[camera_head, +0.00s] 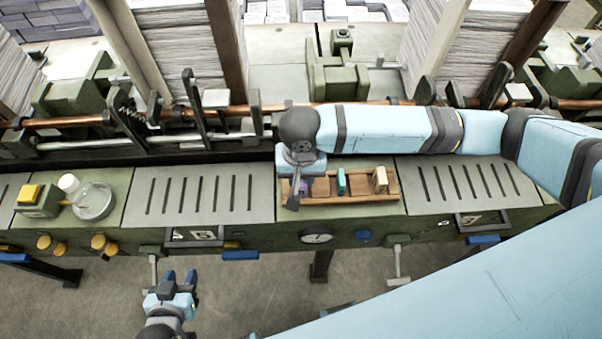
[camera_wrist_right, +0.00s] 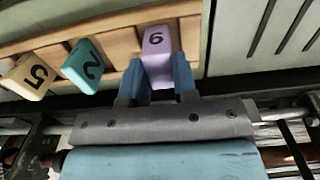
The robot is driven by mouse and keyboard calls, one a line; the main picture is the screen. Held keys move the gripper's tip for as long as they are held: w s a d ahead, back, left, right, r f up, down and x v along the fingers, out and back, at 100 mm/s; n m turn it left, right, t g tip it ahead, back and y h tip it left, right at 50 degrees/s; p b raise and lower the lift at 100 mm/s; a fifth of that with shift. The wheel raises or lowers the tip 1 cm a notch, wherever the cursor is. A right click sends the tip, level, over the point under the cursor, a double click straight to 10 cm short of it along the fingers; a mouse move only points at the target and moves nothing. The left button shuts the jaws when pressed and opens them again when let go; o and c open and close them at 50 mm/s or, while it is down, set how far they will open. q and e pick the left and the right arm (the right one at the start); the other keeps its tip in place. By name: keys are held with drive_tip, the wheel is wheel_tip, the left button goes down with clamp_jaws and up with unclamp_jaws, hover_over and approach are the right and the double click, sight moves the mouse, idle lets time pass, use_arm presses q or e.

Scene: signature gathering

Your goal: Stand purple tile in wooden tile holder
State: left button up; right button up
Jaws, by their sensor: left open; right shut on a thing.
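The purple tile (camera_wrist_right: 157,45), marked with a 6 or 9, is between the blue fingers of my right gripper (camera_wrist_right: 160,72), which is shut on it. In the head view the purple tile (camera_head: 304,186) is partly hidden by my right wrist. It is upright at the left end of the wooden tile holder (camera_head: 345,200), in line with the other tiles; whether its base touches the slot bottom I cannot tell. The holder also shows in the right wrist view (camera_wrist_right: 112,45). My left gripper (camera_head: 179,277) is open and empty, in front of and below the console edge.
A teal tile (camera_head: 341,181) and a cream tile (camera_head: 380,180) stand in the holder. Slotted grey plates (camera_head: 195,194) flank it. A glass dish (camera_head: 93,202) and a yellow button (camera_head: 29,193) are at the left. A copper rod (camera_head: 380,104) runs behind.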

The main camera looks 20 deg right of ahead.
drive_tip(key=shift+f, duration=0.15)
drive_tip(key=o, duration=0.9)
drive_tip(key=shift+r, duration=0.3)
wheel_tip(320, 180, up, 12)
drive_tip(key=shift+f, duration=0.15)
